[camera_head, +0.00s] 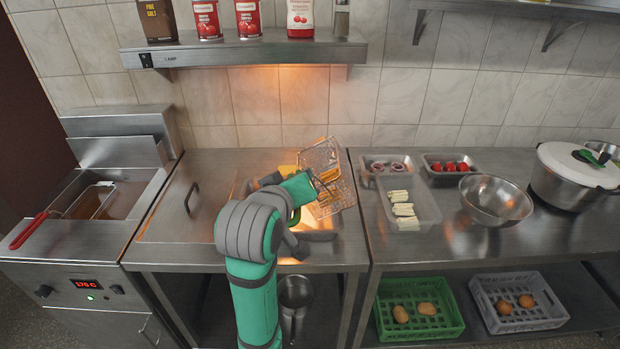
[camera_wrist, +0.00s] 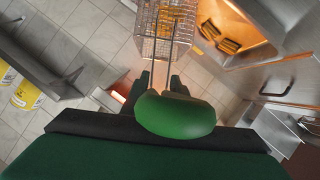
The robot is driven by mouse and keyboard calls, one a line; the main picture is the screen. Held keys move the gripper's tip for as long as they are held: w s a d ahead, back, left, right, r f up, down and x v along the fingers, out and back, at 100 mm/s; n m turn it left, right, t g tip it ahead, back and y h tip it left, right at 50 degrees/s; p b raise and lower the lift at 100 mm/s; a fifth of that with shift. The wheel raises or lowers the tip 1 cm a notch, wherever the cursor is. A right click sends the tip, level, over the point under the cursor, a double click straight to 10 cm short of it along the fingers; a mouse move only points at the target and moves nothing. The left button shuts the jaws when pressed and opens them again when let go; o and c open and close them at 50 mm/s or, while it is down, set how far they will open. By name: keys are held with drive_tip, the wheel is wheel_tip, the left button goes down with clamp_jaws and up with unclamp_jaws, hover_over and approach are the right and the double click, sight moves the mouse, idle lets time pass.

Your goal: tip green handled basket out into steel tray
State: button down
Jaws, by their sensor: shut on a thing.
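The wire basket (camera_head: 322,160) is up in the air over the warm-lit counter, steeply tilted, with its mesh facing up and to the right. Its green handle (camera_wrist: 175,115) fills the middle of the wrist view, and the wire cage (camera_wrist: 165,30) shows beyond it. My gripper (camera_wrist: 160,84) is shut on this handle. The steel tray (camera_wrist: 262,22) lies under the lamp glow beside the basket in the wrist view, with several yellow-brown pieces in it. In the head view my arm hides much of the tray.
A fryer (camera_head: 90,205) with a red-handled basket (camera_head: 30,230) stands at left. A lamp shelf (camera_head: 250,50) with cans hangs above. At right are small food containers (camera_head: 425,205), a steel bowl (camera_head: 495,200) and a lidded pot (camera_head: 570,180). Crates (camera_head: 420,330) sit below.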

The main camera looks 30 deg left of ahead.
drive_tip(key=shift+s+a+f+n, duration=0.15)
drive_tip(key=shift+s+a+n, duration=0.1)
drive_tip(key=shift+a+n, duration=0.2)
drive_tip(key=s+a+f+n+t, duration=0.2)
drive_tip(key=a+f+n, duration=0.1)
drive_tip(key=f+n, duration=0.2)
drive_tip(key=s+a+f+n+t, duration=0.2)
drive_tip(key=f+n, duration=0.3)
drive_tip(key=f, duration=0.3)
drive_tip(key=s+a+f+n+t, duration=0.1)
drive_tip(key=a+f+n+t, duration=0.2)
drive_tip(key=f, duration=0.4)
drive_tip(key=shift+s+a+f+n+h, duration=0.2)
drive_tip(key=shift+a+n, duration=0.2)
drive_tip(key=shift+n, duration=0.25)
drive_tip(key=shift+s+a+f+n+h, duration=0.1)
drive_tip(key=shift+s+a+f+n, duration=0.1)
drive_tip(key=shift+a+n, duration=0.3)
drive_tip(key=shift+d+f+n+t+y, duration=0.1)
drive_tip(key=shift+f+n+t+y, duration=0.25)
drive_tip(key=shift+f+n, duration=0.4)
drive_tip(key=shift+d+f+n+t+y, duration=0.1)
drive_tip(key=shift+f+n+t+y, duration=0.25)
drive_tip(key=shift+n, duration=0.6)
